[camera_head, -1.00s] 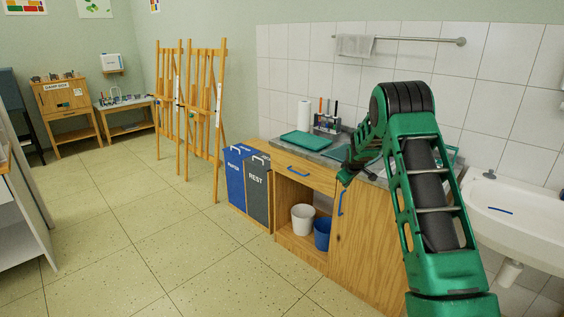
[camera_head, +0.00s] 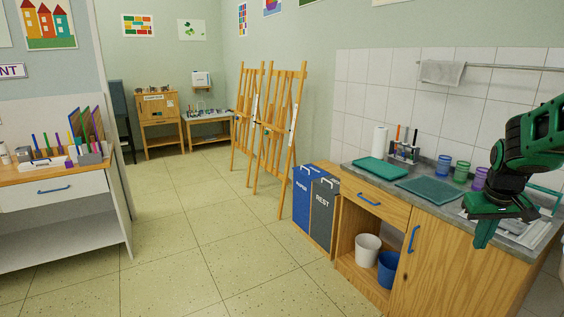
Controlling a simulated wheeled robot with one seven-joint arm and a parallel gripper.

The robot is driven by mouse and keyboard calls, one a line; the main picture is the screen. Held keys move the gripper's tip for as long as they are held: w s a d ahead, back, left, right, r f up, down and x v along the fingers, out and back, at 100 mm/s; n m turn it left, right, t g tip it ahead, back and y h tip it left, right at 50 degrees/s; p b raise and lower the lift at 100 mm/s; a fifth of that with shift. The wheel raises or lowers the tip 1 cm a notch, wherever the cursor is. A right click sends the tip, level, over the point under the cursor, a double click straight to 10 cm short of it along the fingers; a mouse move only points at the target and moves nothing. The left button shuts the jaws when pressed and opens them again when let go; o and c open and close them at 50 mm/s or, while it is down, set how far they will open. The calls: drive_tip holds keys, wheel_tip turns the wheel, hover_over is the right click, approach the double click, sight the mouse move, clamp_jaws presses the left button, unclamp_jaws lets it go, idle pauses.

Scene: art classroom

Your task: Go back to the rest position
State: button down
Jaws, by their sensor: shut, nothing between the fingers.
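My green gripper (camera_head: 486,234) is at the right of the head view, held up in front of the counter's front edge. Its fingers point down and are shut with nothing between them. My arm comes in from the right edge, and part of it is out of the picture.
The wooden counter (camera_head: 445,262) at right carries a green tray (camera_head: 377,170), a green mat (camera_head: 430,190) and cups (camera_head: 461,171). Blue and grey bins (camera_head: 322,212) stand beside it. Easels (camera_head: 278,130) stand behind. A shelf unit (camera_head: 60,230) is at left. The middle floor is clear.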

drive_tip(key=s+a+m, duration=0.1)
drive_tip(key=s+a, duration=0.2)
drive_tip(key=s, duration=0.6)
drive_tip(key=s+a+m+g+y, duration=0.1)
drive_tip(key=s+a+m, duration=0.1)
drive_tip(key=s, duration=0.7)
drive_tip(key=s+a+m+g+y, duration=0.1)
drive_tip(key=s+a, duration=0.4)
drive_tip(key=s, duration=0.5)
drive_tip(key=shift+f, duration=0.45)
